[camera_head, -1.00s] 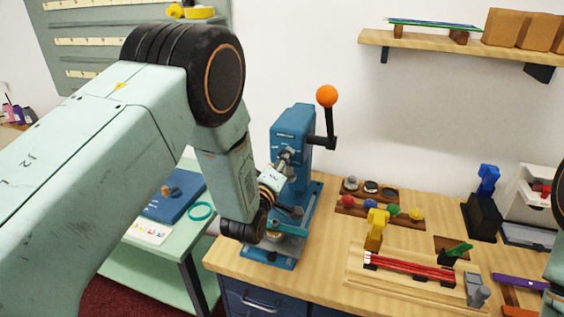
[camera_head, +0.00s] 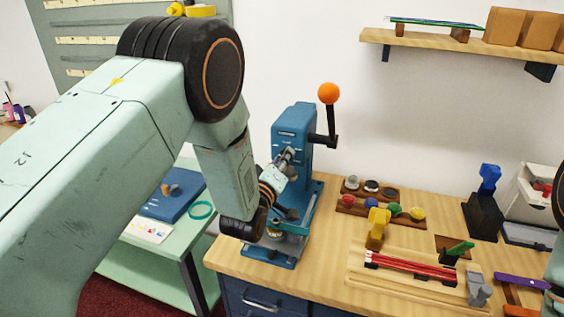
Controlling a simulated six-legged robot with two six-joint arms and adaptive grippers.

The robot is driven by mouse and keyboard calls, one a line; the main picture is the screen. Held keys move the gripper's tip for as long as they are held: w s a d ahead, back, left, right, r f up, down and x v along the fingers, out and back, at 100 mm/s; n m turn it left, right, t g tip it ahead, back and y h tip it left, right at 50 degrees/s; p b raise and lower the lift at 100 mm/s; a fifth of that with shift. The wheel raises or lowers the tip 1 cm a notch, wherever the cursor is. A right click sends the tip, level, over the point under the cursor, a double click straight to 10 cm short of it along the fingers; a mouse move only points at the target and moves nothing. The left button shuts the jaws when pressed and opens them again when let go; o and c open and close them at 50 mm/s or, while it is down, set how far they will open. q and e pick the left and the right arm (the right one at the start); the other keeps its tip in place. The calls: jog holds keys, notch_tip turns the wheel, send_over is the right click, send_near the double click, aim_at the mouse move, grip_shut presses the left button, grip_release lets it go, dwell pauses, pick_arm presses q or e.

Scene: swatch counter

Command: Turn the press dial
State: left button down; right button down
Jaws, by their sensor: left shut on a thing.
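The blue press (camera_head: 294,130) stands upright at the left end of the wooden counter, with an orange ball (camera_head: 328,93) on its black lever. My left arm comes in from the left, and its gripper (camera_head: 275,222) is low at the front of the press, just above the press base (camera_head: 268,257). The left gripper is shut on a part at the press's lower front, where the dial would be. The dial itself is mostly hidden by the gripper and wrist. Only a sliver of my right arm shows at the right edge; its gripper is not in view.
A wooden rack with several coloured knobs (camera_head: 347,201) sits right of the press. A black stand with a blue top (camera_head: 487,179) is further right. A shelf (camera_head: 470,45) hangs above.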

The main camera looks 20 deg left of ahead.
pick_arm(q)
jog(key=shift+a+m+b, duration=0.1)
jog(key=shift+m+b, duration=4.9)
jog(key=shift+m, duration=11.8)
jog(key=c, duration=1.1)
grip_release()
jog(key=shift+o, duration=0.2)
jog(key=shift+r, duration=0.1)
